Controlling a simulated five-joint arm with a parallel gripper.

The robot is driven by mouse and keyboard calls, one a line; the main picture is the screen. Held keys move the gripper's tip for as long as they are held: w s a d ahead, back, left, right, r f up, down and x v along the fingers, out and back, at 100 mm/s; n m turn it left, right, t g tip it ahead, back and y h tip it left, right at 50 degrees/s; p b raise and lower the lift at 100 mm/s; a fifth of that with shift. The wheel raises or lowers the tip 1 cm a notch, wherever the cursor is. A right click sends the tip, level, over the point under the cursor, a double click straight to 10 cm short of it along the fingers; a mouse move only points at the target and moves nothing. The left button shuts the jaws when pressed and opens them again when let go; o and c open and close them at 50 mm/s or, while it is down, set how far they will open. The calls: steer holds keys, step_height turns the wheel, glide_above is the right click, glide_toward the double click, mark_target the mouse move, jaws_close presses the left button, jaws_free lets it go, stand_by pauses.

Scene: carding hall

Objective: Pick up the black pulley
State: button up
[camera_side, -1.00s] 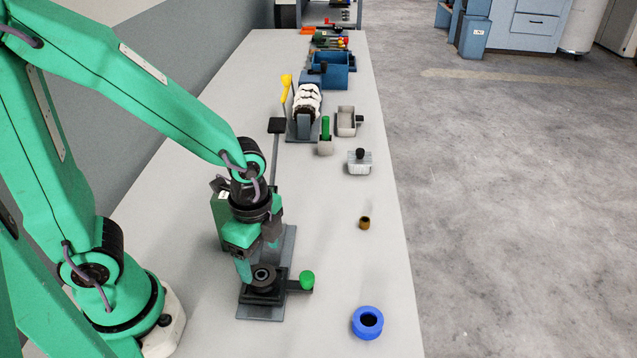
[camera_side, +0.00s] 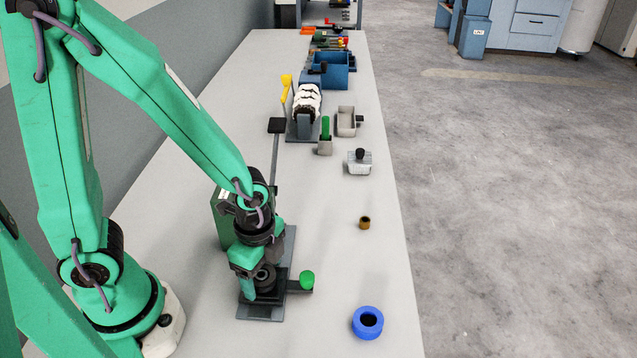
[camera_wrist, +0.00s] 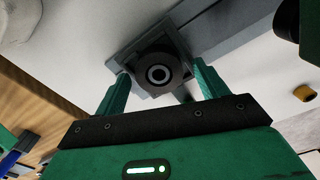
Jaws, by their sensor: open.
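The black pulley (camera_wrist: 158,72) is a round dark disc with a pale ring around its centre hole. It sits on a dark square plate (camera_wrist: 120,58) of a grey fixture. In the side view the pulley (camera_side: 265,279) is partly hidden by my gripper (camera_side: 260,284). My gripper is open and points down over it. In the wrist view the green fingers of my gripper (camera_wrist: 156,85) stand on the left and right of the pulley, with gaps showing. I cannot tell whether either finger touches it.
A green knob (camera_side: 307,279) sticks out right of the fixture. A blue ring (camera_side: 367,322) and a small brown bushing (camera_side: 364,222) lie farther right. A dark green block (camera_side: 222,219) stands behind my gripper. The bench between bushing and ring is clear.

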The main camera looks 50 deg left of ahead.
stand_by(0.4)
steer(key=c, duration=1.3)
steer(key=shift+r, duration=0.2)
steer(key=shift+r, duration=1.7)
steer(key=s+d+r, duration=0.2)
steer(key=s, duration=0.1)
steer(key=s+d+r, duration=0.2)
steer(key=s+d, duration=0.1)
steer(key=s+d+r, duration=0.2)
steer(key=s+r, duration=0.1)
steer(key=shift+d+r, duration=0.1)
steer(key=shift+d, duration=0.2)
steer(key=shift+r, duration=0.25)
steer(key=shift+r, duration=0.75)
